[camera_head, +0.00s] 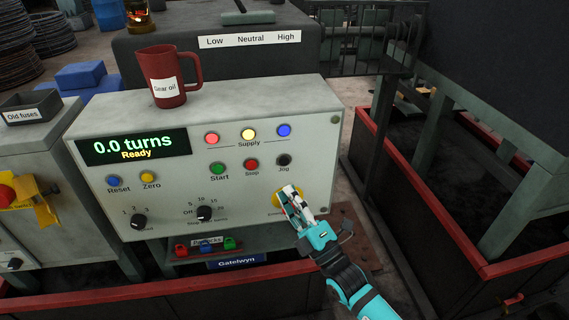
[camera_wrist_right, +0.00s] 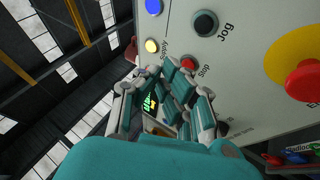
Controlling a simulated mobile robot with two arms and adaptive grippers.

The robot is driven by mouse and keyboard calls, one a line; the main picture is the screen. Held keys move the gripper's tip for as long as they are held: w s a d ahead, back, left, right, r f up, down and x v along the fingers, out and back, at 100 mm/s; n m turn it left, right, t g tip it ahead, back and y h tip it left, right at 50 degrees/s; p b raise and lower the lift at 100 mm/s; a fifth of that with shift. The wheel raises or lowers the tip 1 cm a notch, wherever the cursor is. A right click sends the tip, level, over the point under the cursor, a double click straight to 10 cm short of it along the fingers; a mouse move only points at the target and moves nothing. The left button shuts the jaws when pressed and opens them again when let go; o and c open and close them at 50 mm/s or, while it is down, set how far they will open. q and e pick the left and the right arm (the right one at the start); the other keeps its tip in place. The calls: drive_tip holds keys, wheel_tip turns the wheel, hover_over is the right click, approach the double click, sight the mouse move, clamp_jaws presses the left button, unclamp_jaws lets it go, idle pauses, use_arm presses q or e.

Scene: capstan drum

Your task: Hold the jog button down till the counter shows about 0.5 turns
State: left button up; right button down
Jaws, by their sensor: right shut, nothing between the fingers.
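The black Jog button (camera_head: 284,160) is at the right of the lower button row on the grey control panel (camera_head: 240,182). It also shows in the right wrist view (camera_wrist_right: 205,23), uncovered. My right gripper (camera_head: 287,190) is shut and empty, below the Jog button and in front of the yellow emergency plate. In the right wrist view its fingertips (camera_wrist_right: 172,68) point toward the panel, apart from Jog. My left gripper is not in view.
The red Stop button (camera_head: 251,164) and green Start button (camera_head: 217,168) sit left of Jog. A red emergency button (camera_wrist_right: 305,80) on a yellow plate is close to my right gripper. A red "Gear oil" mug (camera_head: 168,77) stands on the panel top. Red-edged railings (camera_head: 420,220) lie right.

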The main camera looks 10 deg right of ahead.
sight(284, 161)
drive_tip(key=shift+w+b, duration=1.75)
drive_tip(key=shift+w, duration=2)
drive_tip(key=shift+w, duration=0.1)
drive_tip(key=shift+w, duration=0.35)
drive_tip(key=shift+w+b, duration=0.4)
drive_tip(key=shift+b, duration=0.05)
drive_tip(key=shift+s, duration=0.15)
idle(2.2)
drive_tip(key=shift+s+p, duration=0.55)
drive_tip(key=shift+s, duration=0.15)
drive_tip(key=shift+s, duration=0.1)
